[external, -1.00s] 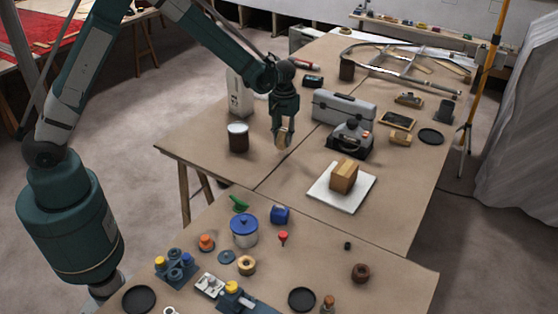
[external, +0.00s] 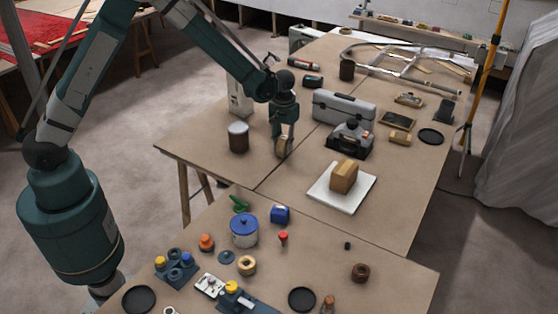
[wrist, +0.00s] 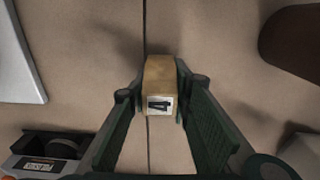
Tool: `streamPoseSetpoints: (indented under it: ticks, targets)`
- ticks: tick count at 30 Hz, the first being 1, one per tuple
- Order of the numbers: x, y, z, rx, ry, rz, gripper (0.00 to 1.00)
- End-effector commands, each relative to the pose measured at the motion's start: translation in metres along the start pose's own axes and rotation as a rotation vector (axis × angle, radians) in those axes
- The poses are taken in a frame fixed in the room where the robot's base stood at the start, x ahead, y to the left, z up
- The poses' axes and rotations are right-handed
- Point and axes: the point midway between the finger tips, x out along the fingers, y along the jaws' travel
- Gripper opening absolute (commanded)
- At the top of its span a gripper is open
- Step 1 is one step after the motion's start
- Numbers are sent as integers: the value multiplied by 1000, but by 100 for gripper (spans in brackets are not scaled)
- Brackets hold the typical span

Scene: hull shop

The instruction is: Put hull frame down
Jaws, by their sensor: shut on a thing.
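My gripper (external: 284,137) points down over the tan table and is shut on the hull frame (external: 281,149), a tan wooden piece. In the wrist view the hull frame (wrist: 159,75) stands out between the two green fingers (wrist: 159,98), with a white label marked with a dark figure on its near end. It is over or close to the dark seam in the table. Whether its underside touches the table I cannot tell.
A white-topped brown can (external: 238,139) stands left of my gripper. A black-and-grey device (external: 350,141) and a grey toolbox (external: 345,108) stand right. A white board (external: 320,192) with a wooden block (external: 343,177) lies front right. Bare table surrounds the hull frame.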

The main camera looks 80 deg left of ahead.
Motion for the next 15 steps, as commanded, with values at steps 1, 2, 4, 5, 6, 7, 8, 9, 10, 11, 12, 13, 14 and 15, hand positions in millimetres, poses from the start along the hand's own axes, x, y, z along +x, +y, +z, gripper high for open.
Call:
streamPoseSetpoints:
  ticks: [1,2,4,5,6,7,8,9,10,11,12,13,14,15]
  targets:
    - [0,0,0,0,0,0,8]
    - [1,0,0,0,0,0,8]
    - [3,0,0,0,0,0,8]
    - [4,0,0,0,0,0,8]
    - [4,0,0,0,0,0,24]
    - [3,0,0,0,0,0,28]
    - [3,0,0,0,0,0,32]
    - [3,0,0,0,0,0,36]
    - [3,0,0,0,0,0,36]
    - [3,0,0,0,0,0,36]
    - [3,0,0,0,0,0,36]
    - [3,0,0,0,0,0,36]
    - [3,0,0,0,0,0,36]
    - [3,0,0,0,0,0,36]
